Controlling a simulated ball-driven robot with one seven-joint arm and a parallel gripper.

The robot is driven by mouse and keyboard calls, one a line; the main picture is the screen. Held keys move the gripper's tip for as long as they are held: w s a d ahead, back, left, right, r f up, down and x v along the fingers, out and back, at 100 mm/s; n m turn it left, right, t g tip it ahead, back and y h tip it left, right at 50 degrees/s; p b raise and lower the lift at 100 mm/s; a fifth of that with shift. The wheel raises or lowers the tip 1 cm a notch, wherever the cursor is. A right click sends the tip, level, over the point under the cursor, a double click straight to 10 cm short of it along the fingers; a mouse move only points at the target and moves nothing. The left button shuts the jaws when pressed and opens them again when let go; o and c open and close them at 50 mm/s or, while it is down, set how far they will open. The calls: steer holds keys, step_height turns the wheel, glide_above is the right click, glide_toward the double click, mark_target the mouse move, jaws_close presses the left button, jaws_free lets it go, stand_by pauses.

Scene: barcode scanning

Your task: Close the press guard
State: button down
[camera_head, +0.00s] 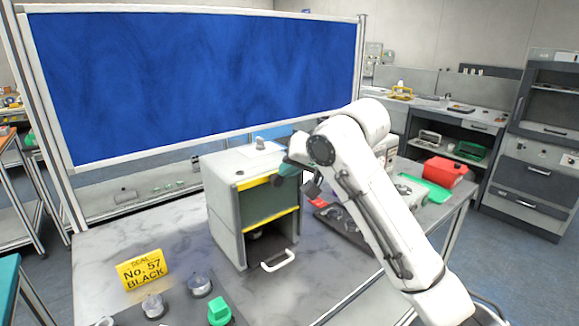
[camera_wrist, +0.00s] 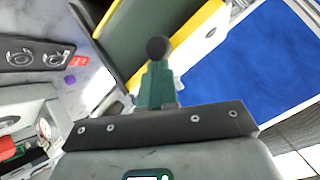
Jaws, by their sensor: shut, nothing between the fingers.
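The press (camera_head: 226,205) is a grey box on the marbled table. Its guard (camera_head: 268,205) is a dark green panel with yellow top and bottom edges; an opening shows below it. The guard also shows in the wrist view (camera_wrist: 140,32), with yellow along its edge. My gripper (camera_head: 287,169) is at the upper right front corner of the press, by the guard's top edge. In the wrist view its green fingers (camera_wrist: 157,85) are together. A dark round knob (camera_wrist: 158,48) appears at their tips; I cannot tell whether they touch it.
A white handle (camera_head: 278,261) sticks out low at the press front. A yellow sign (camera_head: 142,269), round grey parts (camera_head: 200,286) and a green block (camera_head: 219,310) are at the front left. A dark tray (camera_head: 345,225) lies right of the press. A blue panel (camera_head: 190,75) stands behind.

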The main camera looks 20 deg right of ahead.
step_height(320, 180, down, 12)
steer(key=b, duration=0.2)
stand_by(0.4)
steer(key=shift+s+f, duration=0.1)
steer(key=shift+f, duration=0.1)
steer(key=shift+r, duration=0.1)
steer(key=s+d+r+p, duration=0.2)
steer(key=s+d+r, duration=0.3)
steer(key=r, duration=0.5)
steer(key=shift+s+r+p, duration=0.2)
steer(key=shift+s+p, duration=0.15)
steer(key=shift+s, duration=0.8)
